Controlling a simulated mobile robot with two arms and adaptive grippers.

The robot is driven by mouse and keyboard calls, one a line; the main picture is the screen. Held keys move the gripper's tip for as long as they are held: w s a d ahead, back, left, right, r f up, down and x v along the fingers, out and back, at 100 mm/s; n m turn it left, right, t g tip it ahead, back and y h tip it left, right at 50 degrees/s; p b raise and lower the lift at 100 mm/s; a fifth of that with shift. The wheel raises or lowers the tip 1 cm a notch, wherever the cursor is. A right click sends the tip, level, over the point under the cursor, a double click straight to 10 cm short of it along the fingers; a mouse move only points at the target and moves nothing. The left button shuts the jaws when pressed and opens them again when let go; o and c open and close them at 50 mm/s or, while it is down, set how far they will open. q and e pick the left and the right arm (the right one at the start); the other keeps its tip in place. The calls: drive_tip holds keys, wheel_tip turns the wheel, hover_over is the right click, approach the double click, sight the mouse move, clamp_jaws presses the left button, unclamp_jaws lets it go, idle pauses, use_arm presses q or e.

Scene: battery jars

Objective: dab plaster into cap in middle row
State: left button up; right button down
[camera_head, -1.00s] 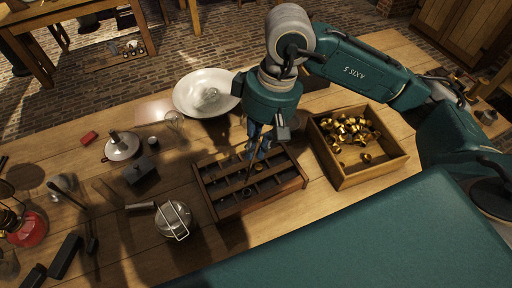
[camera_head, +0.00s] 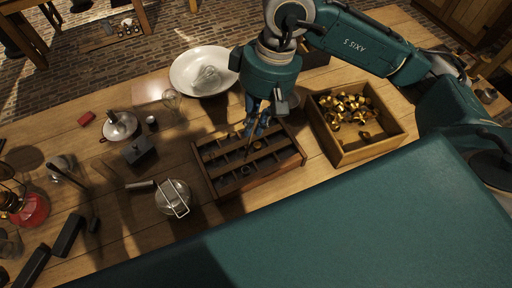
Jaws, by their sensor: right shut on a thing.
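A dark wooden tray (camera_head: 297,166) divided into rows of small compartments sits mid-table. My right gripper (camera_head: 256,131) is over its far side, shut on a thin brown stick-like tool (camera_head: 250,145). The tool slants down toward the middle row; its tip is too small to tell whether it touches anything. A small ring-like shape, possibly a cap (camera_head: 245,170), shows faintly in one compartment; any plaster in it cannot be made out. A white bowl (camera_head: 182,75) holding a whisk (camera_head: 207,76) stands behind the tray to the left. My left gripper is out of view.
An open wooden box (camera_head: 384,151) of brass pieces (camera_head: 345,107) stands right of the tray.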

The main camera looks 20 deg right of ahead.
idle(0.4)
drive_tip(key=w+d+t+h+p, duration=0.1)
drive_tip(key=w+d+t+p, duration=0.1)
drive_tip(key=w+d, duration=0.25)
drive_tip(key=shift+s+d+f+b, duration=0.1)
drive_tip(key=shift+f+b, duration=0.25)
drive_tip(key=shift+f, duration=0.35)
drive_tip(key=shift+s+d+f+b, duration=0.15)
drive_tip(key=shift+f+b, duration=0.2)
drive_tip(key=shift+f, duration=0.4)
drive_tip(key=shift+s+d+f+b, duration=0.1)
drive_tip(key=shift+f+b, duration=0.25)
drive_tip(key=shift+f, duration=0.35)
drive_tip(key=shift+f+b, duration=0.1)
drive_tip(key=shift+b, duration=0.35)
drive_tip(key=shift+b, duration=0.3)
drive_tip(key=shift+b, duration=0.3)
